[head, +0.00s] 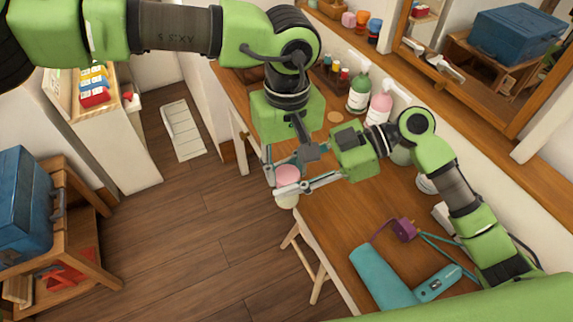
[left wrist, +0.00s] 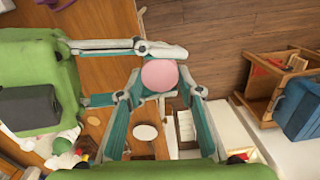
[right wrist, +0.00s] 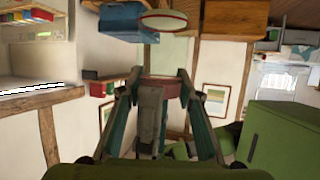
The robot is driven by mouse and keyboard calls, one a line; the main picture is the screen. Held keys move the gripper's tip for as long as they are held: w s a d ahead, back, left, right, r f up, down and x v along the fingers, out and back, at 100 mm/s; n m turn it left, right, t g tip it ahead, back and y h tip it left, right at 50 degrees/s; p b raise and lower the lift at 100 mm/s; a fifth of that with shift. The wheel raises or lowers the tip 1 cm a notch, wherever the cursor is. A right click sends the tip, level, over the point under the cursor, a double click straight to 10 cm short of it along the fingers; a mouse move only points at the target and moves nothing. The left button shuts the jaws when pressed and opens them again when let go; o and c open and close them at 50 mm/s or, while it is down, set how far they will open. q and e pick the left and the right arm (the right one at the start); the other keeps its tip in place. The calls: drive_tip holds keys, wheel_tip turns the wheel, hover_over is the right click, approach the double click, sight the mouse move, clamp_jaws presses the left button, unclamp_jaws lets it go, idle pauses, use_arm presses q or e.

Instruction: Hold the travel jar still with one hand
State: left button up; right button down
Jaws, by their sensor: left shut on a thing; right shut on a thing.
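The travel jar (head: 287,202) has a pink lid (head: 287,173) and a pale body, held at the table's left edge. In the left wrist view the round pink lid (left wrist: 159,74) sits among the fingers of both grippers. My left gripper (head: 284,162) comes from above and is shut at the lid. My right gripper (head: 284,188) reaches in from the right, shut around the pale body just below the lid. Fingers hide much of the jar. In the right wrist view a dull reddish patch shows between the right fingertips (right wrist: 161,88); I cannot tell whether it is the jar.
The wooden table (head: 325,215) holds a green bottle (head: 359,94), a pink bottle (head: 379,108), a teal cloth-like item (head: 382,278) and a purple item (head: 404,230). A stool (head: 304,262) stands below the table edge. The floor (head: 190,235) to the left is open.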

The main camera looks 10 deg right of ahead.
use_arm(q)
drive_tip(key=o, duration=1.2)
drive_tip(key=shift+s+d+r, duration=0.1)
drive_tip(key=shift+s+d, duration=0.1)
drive_tip(key=shift+d, duration=0.2)
drive_tip(key=shift+a, duration=0.1)
drive_tip(key=shift+w+a+r, duration=0.1)
drive_tip(key=shift+r, duration=2.15)
drive_tip(key=shift+c, duration=0.3)
drive_tip(key=shift+r+m, duration=0.7)
drive_tip(key=shift+m, duration=0.2)
drive_tip(key=shift+a+r+m, duration=0.2)
drive_tip(key=shift+r+m, duration=0.6)
drive_tip(key=shift+f, duration=3.85)
